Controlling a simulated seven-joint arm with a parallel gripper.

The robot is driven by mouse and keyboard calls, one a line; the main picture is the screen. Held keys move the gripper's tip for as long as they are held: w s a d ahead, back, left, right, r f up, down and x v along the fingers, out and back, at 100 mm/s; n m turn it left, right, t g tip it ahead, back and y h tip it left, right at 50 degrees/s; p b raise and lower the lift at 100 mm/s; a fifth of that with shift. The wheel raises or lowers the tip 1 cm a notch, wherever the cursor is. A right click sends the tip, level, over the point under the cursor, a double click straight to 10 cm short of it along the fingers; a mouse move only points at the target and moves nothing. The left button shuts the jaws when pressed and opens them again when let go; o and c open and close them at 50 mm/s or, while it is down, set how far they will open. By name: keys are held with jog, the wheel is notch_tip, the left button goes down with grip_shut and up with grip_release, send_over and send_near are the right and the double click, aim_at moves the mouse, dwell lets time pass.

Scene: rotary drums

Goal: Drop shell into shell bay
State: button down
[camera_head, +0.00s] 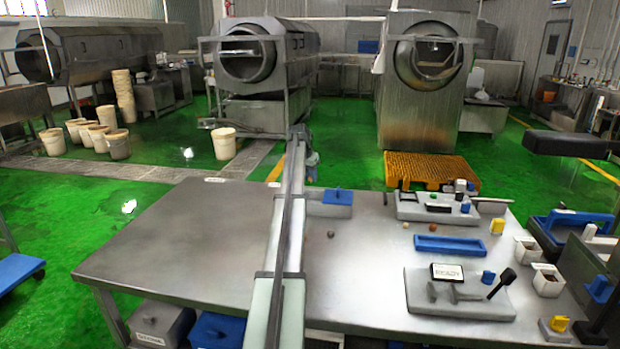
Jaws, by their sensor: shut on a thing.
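I cannot make out my gripper in this view, so what it holds does not show. No thing here can be told for sure as the shell. No bay is clearly marked as the shell bay. A shallow blue tray (450,245) sits between two grey fixtures. A grey box with a blue top (337,198) stands near the table's back edge.
A grey fixture with a black lever (502,283) and a label plate (447,272) stands front right. Two white cups (547,280) are at the right edge. The table's left half is clear.

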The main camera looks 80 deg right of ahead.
jog(key=shift+f, duration=2.95)
jog(key=c, duration=0.8)
grip_release()
jog(key=v, duration=1.4)
